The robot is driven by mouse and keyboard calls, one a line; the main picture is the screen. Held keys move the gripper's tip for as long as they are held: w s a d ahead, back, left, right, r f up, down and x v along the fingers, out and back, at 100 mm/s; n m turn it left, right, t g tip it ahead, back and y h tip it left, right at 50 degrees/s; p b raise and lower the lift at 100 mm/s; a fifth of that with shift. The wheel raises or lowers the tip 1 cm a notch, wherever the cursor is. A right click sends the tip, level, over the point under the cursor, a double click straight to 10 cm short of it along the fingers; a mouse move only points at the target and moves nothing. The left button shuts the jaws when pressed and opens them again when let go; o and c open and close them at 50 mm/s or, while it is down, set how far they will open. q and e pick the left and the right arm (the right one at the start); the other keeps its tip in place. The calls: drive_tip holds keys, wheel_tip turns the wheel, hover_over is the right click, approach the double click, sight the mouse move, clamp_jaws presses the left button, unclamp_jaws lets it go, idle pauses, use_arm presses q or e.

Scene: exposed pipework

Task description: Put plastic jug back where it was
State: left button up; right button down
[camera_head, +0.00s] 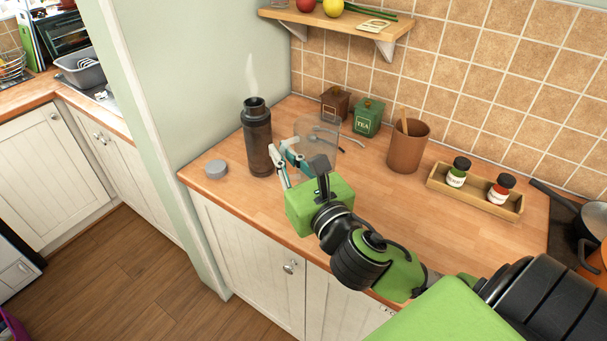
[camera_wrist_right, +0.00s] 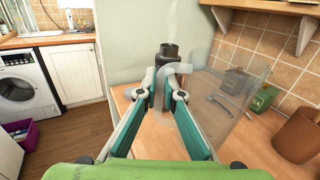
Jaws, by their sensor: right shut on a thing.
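A clear plastic jug (camera_head: 323,137) is at the counter's back, left of centre; its see-through body also shows in the right wrist view (camera_wrist_right: 232,92). My right gripper (camera_head: 285,158) is shut on the jug's left side, apparently at its handle; the fingers also show in the right wrist view (camera_wrist_right: 165,88). The jug looks upright. Whether its base touches the counter (camera_head: 340,210) is hard to tell. My left gripper is out of view.
A dark open flask (camera_head: 257,145) steams just left of the jug, with a grey lid (camera_head: 215,169) nearby. Behind stand a brown canister (camera_head: 335,103) and a green tea canister (camera_head: 368,118). A brown utensil pot (camera_head: 408,148) and spice tray (camera_head: 473,197) stand right.

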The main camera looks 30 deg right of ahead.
use_arm(q)
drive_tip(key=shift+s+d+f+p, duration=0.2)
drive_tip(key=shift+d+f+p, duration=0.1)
drive_tip(key=shift+p, duration=0.1)
use_arm(e)
drive_tip(key=w+d+f, duration=0.7)
drive_tip(key=w+f, duration=0.2)
drive_tip(key=f, duration=0.3)
drive_tip(key=shift+w+d, duration=0.2)
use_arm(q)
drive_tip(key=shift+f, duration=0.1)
use_arm(e)
drive_tip(key=shift+f, duration=0.2)
drive_tip(key=c, duration=2.5)
unclamp_jaws()
drive_tip(key=shift+f, duration=0.1)
drive_tip(key=o, duration=0.3)
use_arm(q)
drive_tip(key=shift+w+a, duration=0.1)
